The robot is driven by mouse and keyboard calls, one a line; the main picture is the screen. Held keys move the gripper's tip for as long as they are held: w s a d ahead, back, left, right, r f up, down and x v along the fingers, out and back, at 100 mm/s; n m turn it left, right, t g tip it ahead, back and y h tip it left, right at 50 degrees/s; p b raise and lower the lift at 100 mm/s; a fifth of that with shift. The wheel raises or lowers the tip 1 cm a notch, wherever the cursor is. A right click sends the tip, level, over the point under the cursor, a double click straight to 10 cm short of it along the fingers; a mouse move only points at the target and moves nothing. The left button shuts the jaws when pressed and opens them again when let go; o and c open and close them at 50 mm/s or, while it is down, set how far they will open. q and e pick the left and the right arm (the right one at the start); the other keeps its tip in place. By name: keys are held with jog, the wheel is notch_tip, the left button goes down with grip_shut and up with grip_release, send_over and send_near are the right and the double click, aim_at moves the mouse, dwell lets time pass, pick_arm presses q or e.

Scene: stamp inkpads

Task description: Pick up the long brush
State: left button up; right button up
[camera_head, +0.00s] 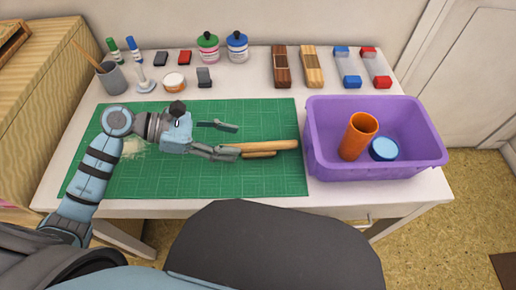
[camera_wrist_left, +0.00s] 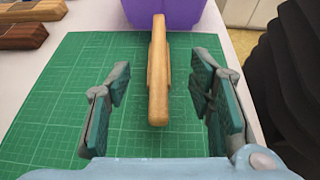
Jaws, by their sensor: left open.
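A long pale wooden handle (camera_head: 270,145), which I take to be the long brush, lies on the green cutting mat (camera_head: 200,182). A shorter wooden part shows along its near side, and I cannot tell whether it is a separate piece. My left gripper (camera_head: 236,141) is open just to the left of it, low over the mat. In the left wrist view the handle (camera_wrist_left: 158,85) points toward me between the open fingers (camera_wrist_left: 160,88), touching neither. No bristles can be made out. My right gripper is not in view.
A purple bin (camera_head: 410,172) stands right of the mat, holding an orange cylinder (camera_head: 357,138) and a blue round thing (camera_head: 384,149). Ink jars (camera_head: 208,48), stamps, markers and a grey cup (camera_head: 111,79) line the back. The mat around the handle is clear.

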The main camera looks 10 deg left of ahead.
aim_at(260, 144)
pick_arm(q)
jog(key=x, duration=0.8)
jog(key=shift+b, duration=0.3)
jog(key=shift+a+r, duration=0.1)
grip_shut()
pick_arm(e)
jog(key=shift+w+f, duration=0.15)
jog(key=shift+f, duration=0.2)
pick_arm(q)
jog(key=shift+r, duration=0.1)
